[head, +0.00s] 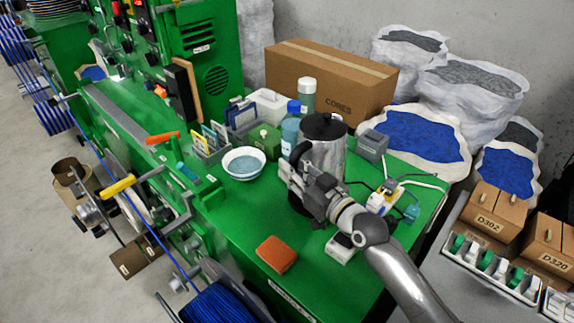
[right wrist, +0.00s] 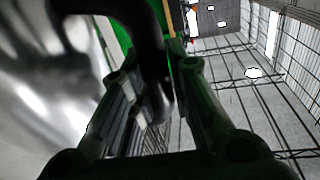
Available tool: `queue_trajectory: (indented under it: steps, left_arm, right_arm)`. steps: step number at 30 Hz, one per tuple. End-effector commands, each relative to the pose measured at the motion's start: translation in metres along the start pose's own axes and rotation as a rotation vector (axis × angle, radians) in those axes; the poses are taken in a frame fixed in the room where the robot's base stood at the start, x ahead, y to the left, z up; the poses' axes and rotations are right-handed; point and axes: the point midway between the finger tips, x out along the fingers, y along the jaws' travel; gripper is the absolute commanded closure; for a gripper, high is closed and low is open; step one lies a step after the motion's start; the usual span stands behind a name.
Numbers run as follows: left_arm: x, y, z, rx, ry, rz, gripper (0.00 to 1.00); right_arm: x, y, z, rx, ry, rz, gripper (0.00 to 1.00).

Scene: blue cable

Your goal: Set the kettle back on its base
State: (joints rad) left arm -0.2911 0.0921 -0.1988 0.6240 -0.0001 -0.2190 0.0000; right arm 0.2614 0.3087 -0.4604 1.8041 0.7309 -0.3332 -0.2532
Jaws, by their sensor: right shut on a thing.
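The kettle (head: 328,158) is a shiny silver cylinder with a black lid, upright at the green worktop's right part. My right gripper (head: 297,183) is at its near left side and shut on its black handle. In the right wrist view, the dark handle (right wrist: 150,65) runs between the fingers of the gripper (right wrist: 165,105), beside the blurred silver kettle body (right wrist: 45,90). My arm and gripper hide the kettle's lower part, so I cannot tell whether it touches anything below. I cannot make out the kettle base clearly. My left gripper is not in view.
A white bowl (head: 244,163), blue bottle (head: 291,133) and pale bottle (head: 307,95) stand left of the kettle. A grey box (head: 371,145) and plugs with cables (head: 384,200) are on its right. An orange-brown block (head: 276,254) lies in front, with clear green surface (head: 240,215) around it.

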Motion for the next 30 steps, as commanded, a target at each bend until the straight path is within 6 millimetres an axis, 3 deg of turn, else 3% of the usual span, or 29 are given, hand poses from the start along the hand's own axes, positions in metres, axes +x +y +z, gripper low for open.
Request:
queue_trajectory:
  steps: [8, 16, 30]
  left_arm:
    - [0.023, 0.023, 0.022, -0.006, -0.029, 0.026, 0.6]
    - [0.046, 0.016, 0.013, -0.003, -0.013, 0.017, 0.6]
    - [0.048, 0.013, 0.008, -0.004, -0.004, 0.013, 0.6]
  right_arm:
    - [0.0, 0.002, 0.024, -0.003, 0.006, 0.001, 1.0]
    - [0.0, 0.003, 0.048, -0.004, 0.006, 0.001, 1.0]
    - [0.0, 0.003, 0.051, -0.003, 0.007, 0.001, 1.0]
